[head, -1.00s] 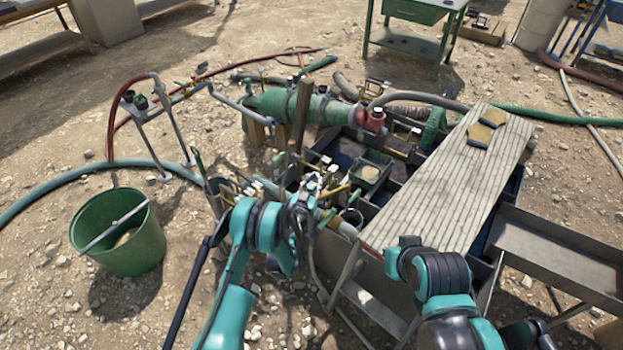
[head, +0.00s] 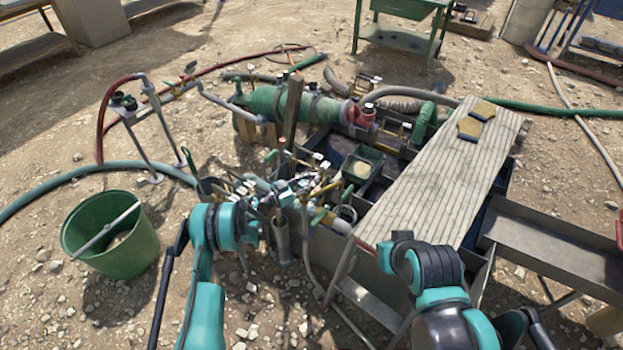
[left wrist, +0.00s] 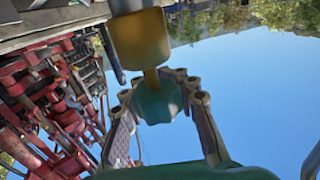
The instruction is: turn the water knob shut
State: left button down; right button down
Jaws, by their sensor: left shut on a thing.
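My left gripper (head: 294,186) reaches in from the left among the pipes and brass fittings at the near-left side of the tank. In the left wrist view its fingers (left wrist: 157,88) are closed around the sides of a teal knob-like piece (left wrist: 153,104). A short yellow stem joins this piece to a yellow-brown block (left wrist: 140,38). It looks like the water knob, but its turned angle cannot be read. In the head view the knob is too small and crowded to pick out. My right arm is at the lower right, with its gripper out of view.
The tank (head: 372,268) has a slatted board (head: 440,190) over its right part. A green pump (head: 300,105) lies behind. A green bucket (head: 110,240) and a pipe stand (head: 158,110) are at left. Hoses cross the stony ground. A metal trough (head: 545,250) stands at right.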

pick_arm(q)
jog(key=shift+g, duration=0.4)
jog(key=c, duration=1.2)
grip_release()
jog(key=shift+d, duration=0.1)
jog(key=shift+o, duration=0.2)
jog(key=shift+s, duration=0.1)
jog(key=v, duration=1.2)
jog(key=shift+f, duration=0.15)
